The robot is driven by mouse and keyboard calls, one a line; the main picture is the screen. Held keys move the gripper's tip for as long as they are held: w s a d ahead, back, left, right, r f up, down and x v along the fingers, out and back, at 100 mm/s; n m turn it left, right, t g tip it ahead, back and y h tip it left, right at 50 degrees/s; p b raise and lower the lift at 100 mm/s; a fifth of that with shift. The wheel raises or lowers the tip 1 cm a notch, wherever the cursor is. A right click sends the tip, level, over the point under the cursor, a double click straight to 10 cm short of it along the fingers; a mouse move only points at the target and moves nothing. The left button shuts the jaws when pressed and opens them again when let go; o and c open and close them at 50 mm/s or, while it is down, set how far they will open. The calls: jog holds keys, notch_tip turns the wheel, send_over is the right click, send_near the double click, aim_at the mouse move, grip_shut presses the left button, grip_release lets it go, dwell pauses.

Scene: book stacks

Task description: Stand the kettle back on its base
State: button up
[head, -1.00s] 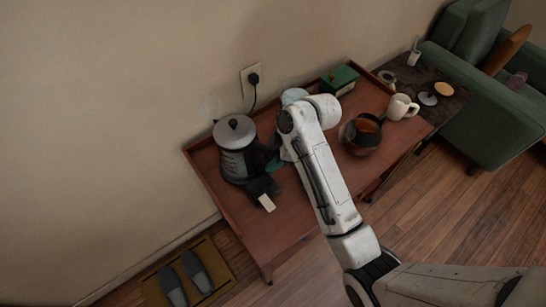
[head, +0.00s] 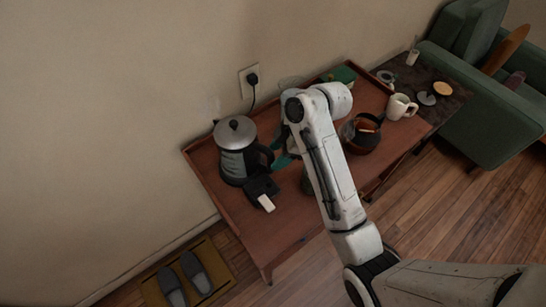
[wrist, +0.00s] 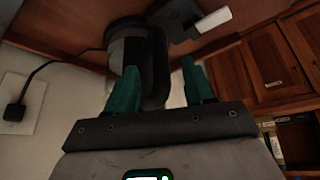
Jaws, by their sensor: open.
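The kettle (head: 234,160), dark with a silver lid, stands upright at the left end of the red-brown table. Its black handle (head: 265,155) faces right. In the wrist view the kettle (wrist: 127,52) shows inverted, with the handle (wrist: 158,70) between my fingers in the picture. My gripper (wrist: 160,82) has teal fingers spread apart, with nothing held. In the head view my gripper (head: 284,158) is just right of the handle, partly hidden by my arm. A dark round part (wrist: 125,27) shows at the kettle's foot; I cannot tell whether the kettle sits on its base.
A black flat object with a white piece (head: 265,203) lies in front of the kettle. A cord runs from the wall outlet (head: 250,80) behind it. The table's front left is clear.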

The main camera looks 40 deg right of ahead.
jog(key=p+v, duration=0.4)
jog(key=v, duration=0.4)
jog(key=shift+r, duration=0.25)
jog(key=s+f+m+h, duration=0.1)
jog(key=s+f+m, duration=0.2)
jog(key=s, duration=0.4)
jog(key=s+a+f+m+g+h, duration=0.1)
jog(key=s+f+m+h, duration=0.1)
jog(key=s+m, duration=0.3)
jog(key=s+a+f+m+g+h, duration=0.1)
jog(key=s+f+m, duration=0.3)
jog(key=s, duration=0.5)
jog(key=shift+s+h, duration=0.2)
jog(key=shift+h, duration=0.1)
